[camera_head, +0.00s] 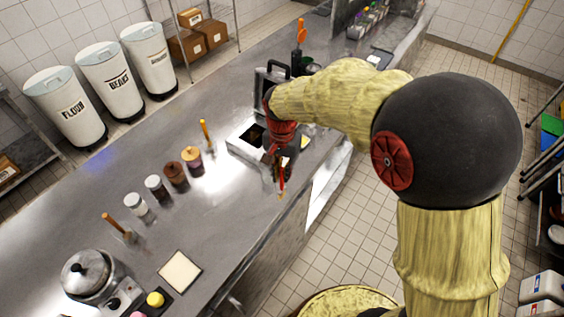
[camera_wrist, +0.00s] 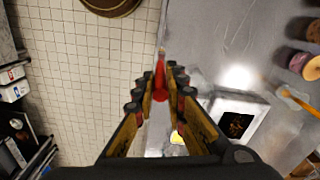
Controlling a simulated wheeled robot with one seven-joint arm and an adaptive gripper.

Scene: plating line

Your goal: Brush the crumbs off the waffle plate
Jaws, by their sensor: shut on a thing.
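Crumbs are too small to make out.
Several jars (camera_head: 175,175) and an upright orange-handled tool (camera_head: 206,132) stand left of the plate. A dark appliance (camera_head: 268,76) is behind it. A cream square (camera_head: 180,272) and a metal pot (camera_head: 87,272) are at lower left. A small yellow item (camera_wrist: 177,138) lies near the fingers.

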